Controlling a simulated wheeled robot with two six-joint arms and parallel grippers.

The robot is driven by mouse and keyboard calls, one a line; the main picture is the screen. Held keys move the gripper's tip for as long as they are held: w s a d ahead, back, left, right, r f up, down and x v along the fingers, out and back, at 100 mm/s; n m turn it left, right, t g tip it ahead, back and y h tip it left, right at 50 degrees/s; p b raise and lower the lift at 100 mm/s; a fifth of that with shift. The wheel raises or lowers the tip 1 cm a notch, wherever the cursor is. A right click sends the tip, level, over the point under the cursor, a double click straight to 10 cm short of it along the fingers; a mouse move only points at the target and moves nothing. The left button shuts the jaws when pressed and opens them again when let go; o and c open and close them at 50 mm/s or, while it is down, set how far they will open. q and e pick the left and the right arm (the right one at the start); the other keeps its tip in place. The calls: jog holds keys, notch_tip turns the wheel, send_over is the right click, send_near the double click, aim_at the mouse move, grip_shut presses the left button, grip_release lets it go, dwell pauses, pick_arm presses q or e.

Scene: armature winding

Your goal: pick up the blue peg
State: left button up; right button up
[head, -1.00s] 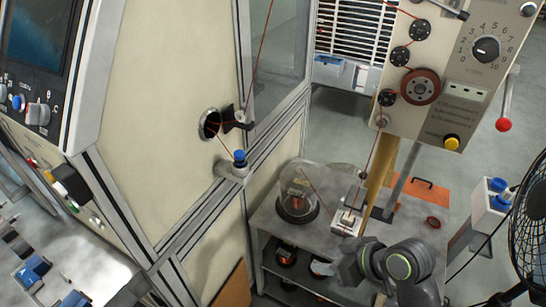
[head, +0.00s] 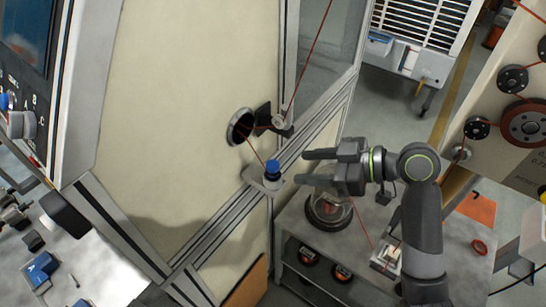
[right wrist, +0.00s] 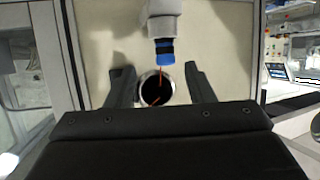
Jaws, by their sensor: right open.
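The blue peg (head: 272,168) stands upright on a small grey bracket (head: 262,181) on the machine's frame rail. A red wire runs from the round hole (head: 240,126) in the cream panel to the peg. My right gripper (head: 303,167) is open and empty, just right of the peg, with its fingers pointing left at it. In the right wrist view the peg (right wrist: 165,51) shows beyond and between the two spread fingers (right wrist: 158,75), apart from them. My left gripper is not in view.
A guide arm with a pulley (head: 279,120) carries the red wire above the peg. A panel with pulleys (head: 520,120) is at the right.

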aim_at(273, 173)
jog(key=x, duration=0.2)
jog(key=p+x, duration=0.1)
jog(key=x, duration=0.1)
jog(key=p+x, duration=0.1)
jog(key=x, duration=0.1)
jog(key=shift+s+a+r, duration=0.15)
jog(key=shift+s, duration=0.2)
jog(key=shift+w+a, duration=0.1)
jog(key=shift+a, duration=0.25)
jog(key=shift+a+f, duration=0.1)
jog(key=shift+f, duration=0.2)
jog(key=shift+c, duration=0.3)
jog(key=c, duration=0.9)
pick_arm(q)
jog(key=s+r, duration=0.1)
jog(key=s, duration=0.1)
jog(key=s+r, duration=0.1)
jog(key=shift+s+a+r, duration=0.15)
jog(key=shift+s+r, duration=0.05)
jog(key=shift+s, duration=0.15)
pick_arm(e)
jog(key=shift+c, duration=0.2)
